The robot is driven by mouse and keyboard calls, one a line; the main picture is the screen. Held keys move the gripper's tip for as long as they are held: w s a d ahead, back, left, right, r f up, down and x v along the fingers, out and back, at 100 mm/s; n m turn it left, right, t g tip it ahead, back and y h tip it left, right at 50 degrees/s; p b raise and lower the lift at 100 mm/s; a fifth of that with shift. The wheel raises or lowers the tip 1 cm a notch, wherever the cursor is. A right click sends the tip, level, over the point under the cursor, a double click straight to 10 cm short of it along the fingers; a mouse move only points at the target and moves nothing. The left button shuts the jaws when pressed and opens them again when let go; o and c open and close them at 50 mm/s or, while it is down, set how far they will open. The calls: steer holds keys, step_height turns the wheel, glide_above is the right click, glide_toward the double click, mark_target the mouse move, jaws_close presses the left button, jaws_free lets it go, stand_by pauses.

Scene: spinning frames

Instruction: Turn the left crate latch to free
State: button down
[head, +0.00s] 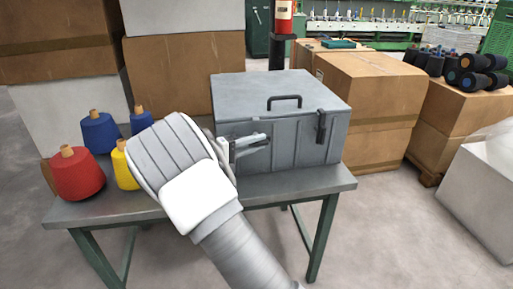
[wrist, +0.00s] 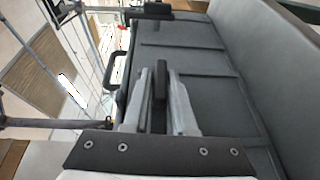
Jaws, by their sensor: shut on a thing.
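The grey crate (head: 285,95) stands on the table with its lid down and a dark handle (head: 285,101) on it. My gripper (head: 262,141) is at the left part of the crate's front. In the wrist view, its two fingers (wrist: 160,82) are shut on a dark bar, the left crate latch (wrist: 159,80), which lies lengthwise between them. The left latch is hidden behind my gripper in the head view. The right latch (head: 320,127) hangs upright on the crate's front; it also shows at the top of the wrist view (wrist: 156,11).
The grey-topped table (head: 300,181) carries red (head: 76,175), blue (head: 99,134) and yellow (head: 124,170) yarn cones left of my arm. Cardboard boxes (head: 365,90) stand behind and to the right.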

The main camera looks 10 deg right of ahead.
steer(key=shift+t+h, duration=0.3)
stand_by(0.4)
steer(key=c, duration=0.8)
jaws_free()
steer(key=shift+c, duration=0.2)
steer(key=p+v, duration=0.3)
steer(key=v, duration=1.4)
steer(key=shift+a, duration=0.2)
steer(key=shift+r, duration=0.1)
